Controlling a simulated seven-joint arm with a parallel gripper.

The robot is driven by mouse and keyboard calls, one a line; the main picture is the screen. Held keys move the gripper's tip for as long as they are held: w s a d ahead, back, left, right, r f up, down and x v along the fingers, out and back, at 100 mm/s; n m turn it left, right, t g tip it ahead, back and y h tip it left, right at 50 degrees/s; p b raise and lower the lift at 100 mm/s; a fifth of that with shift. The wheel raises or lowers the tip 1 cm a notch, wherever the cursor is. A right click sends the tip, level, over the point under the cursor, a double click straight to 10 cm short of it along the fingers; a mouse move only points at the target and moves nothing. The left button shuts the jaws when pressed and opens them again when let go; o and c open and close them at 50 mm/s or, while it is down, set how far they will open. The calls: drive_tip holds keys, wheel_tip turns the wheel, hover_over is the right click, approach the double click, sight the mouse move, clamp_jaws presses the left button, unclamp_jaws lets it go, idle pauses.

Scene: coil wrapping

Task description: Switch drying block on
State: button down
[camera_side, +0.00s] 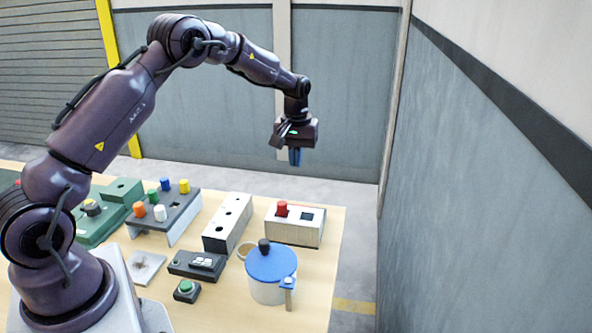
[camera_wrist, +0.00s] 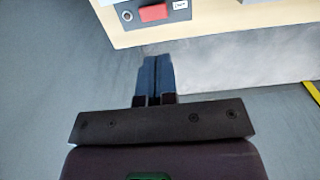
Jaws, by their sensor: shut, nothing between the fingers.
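My gripper (camera_side: 295,158) is high in the air above and beyond the back right part of the table. Its blue fingers (camera_wrist: 158,60) are together and empty in the wrist view. A pale block (camera_side: 294,228) with an upright red part (camera_side: 282,208) and a dark square on top stands at the table's back right, below my gripper. No label names the drying block, so I cannot tell for sure that it is this one. The wrist view shows a red part (camera_wrist: 153,12) on a grey panel at the top, cut by the frame edge, well apart from my fingers.
A white pot with a blue lid (camera_side: 271,262) stands in front of the pale block. A long block with holes (camera_side: 228,222), a stand with coloured pegs (camera_side: 166,210), a black button box (camera_side: 196,265) and a green-button box (camera_side: 186,291) fill the table. A grey wall (camera_side: 480,200) rises at right.

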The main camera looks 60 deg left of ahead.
wheel_tip(320, 180, down, 12)
drive_tip(key=shift+f, duration=0.15)
idle(0.4)
drive_tip(key=shift+s+f+t+h, duration=0.1)
drive_tip(key=shift+f+t+h, duration=0.2)
drive_tip(key=shift+w+d+r, duration=0.25)
drive_tip(key=shift+w+d, duration=0.3)
drive_tip(key=shift+d, duration=0.05)
drive_tip(key=shift+r, duration=0.15)
wheel_tip(320, 180, up, 14)
drive_tip(key=shift+s+a, duration=0.35)
idle(0.4)
